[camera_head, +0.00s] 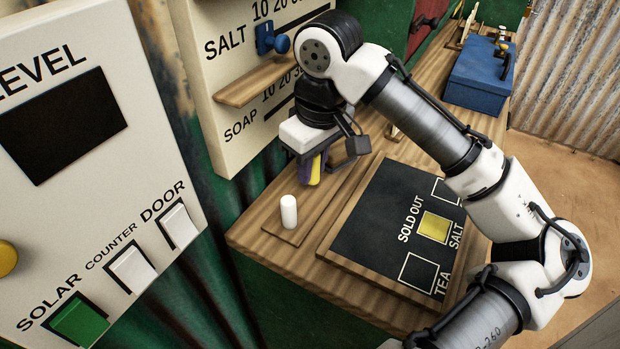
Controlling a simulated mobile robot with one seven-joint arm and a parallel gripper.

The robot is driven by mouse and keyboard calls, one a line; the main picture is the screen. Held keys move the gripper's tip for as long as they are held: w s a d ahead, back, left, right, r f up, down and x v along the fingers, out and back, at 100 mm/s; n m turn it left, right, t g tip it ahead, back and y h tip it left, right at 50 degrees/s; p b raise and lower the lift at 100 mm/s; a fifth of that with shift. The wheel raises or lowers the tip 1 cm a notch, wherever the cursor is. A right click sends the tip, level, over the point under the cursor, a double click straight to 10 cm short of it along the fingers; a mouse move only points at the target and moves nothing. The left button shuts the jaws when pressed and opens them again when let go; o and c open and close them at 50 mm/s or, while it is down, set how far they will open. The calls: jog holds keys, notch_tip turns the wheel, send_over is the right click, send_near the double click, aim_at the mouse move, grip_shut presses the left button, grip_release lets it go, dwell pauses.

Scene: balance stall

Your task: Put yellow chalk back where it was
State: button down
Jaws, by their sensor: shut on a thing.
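My gripper (312,172) points down over the back left part of the wooden counter. It is shut on the yellow chalk (316,170), which shows as a yellow strip between dark purplish fingers. The fingers hide part of the chalk, and I cannot tell whether its lower end touches the wood. A white chalk (289,212) stands upright on a narrow wooden strip (318,208), in front of my gripper and a little to its left.
A blackboard (375,225) with a yellow square (435,227) by SALT lies right of the strip. A price panel (235,120) with a wooden ledge (250,84) and blue slider (266,40) rises behind. A switch panel (90,190) stands left. A blue box (478,85) sits far right.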

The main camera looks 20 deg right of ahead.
aim_at(312, 180)
notch_tip(312, 180, down, 4)
jog(key=shift+r, duration=0.2)
jog(key=shift+w+a+f, duration=0.15)
jog(key=shift+f, duration=0.1)
jog(key=shift+f, duration=0.1)
jog(key=c, duration=1.3)
grip_release()
jog(key=shift+o, duration=0.2)
jog(key=r, duration=0.7)
jog(key=shift+s+d+r, duration=0.2)
jog(key=shift+s+r, duration=0.15)
jog(key=shift+s, duration=0.05)
jog(key=shift+s, duration=0.1)
